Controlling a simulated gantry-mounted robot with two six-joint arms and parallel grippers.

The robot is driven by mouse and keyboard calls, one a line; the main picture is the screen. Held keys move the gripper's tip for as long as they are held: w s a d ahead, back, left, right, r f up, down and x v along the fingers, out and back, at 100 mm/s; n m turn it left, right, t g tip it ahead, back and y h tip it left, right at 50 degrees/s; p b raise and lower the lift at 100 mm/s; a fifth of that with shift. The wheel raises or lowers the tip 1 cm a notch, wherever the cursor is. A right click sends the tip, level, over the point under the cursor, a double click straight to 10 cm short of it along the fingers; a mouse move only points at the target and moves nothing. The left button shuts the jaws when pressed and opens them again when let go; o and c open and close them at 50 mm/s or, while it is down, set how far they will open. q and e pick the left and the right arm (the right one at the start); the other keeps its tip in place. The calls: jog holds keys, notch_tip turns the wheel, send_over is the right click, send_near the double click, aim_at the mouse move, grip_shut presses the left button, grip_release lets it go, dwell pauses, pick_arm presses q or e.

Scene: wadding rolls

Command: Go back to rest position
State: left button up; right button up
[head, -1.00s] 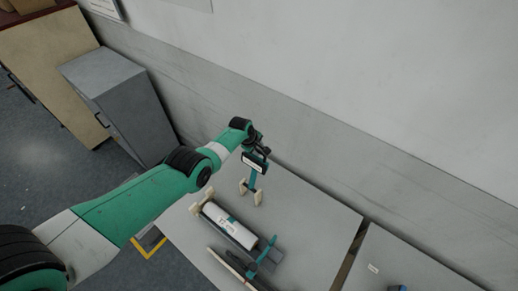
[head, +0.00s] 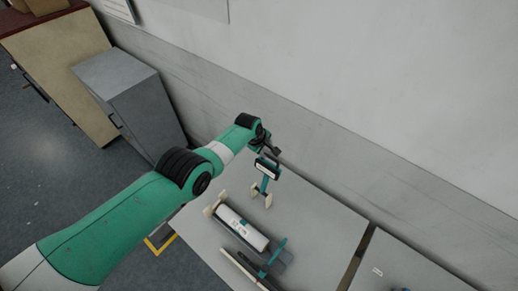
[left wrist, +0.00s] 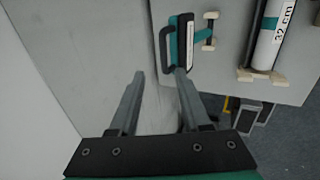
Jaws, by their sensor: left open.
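My left gripper (head: 274,150) is open and empty, above the back of the table near the wall. In the left wrist view its two fingers (left wrist: 160,74) are spread apart with nothing between them. The teal stand (head: 265,183) with a dark-framed white label stands on the table just below the gripper; the right finger overlaps its edge in the left wrist view (left wrist: 183,42), and I cannot tell whether they touch. My right gripper is out of view.
The grey table (head: 325,220) has free room right of the roll. A second table (head: 405,262) adjoins it past a dark gap. The wall (head: 330,90) runs close behind. A grey cabinet (head: 135,100) and a wooden cabinet (head: 60,55) stand at the left.

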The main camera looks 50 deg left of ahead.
dwell(0.3)
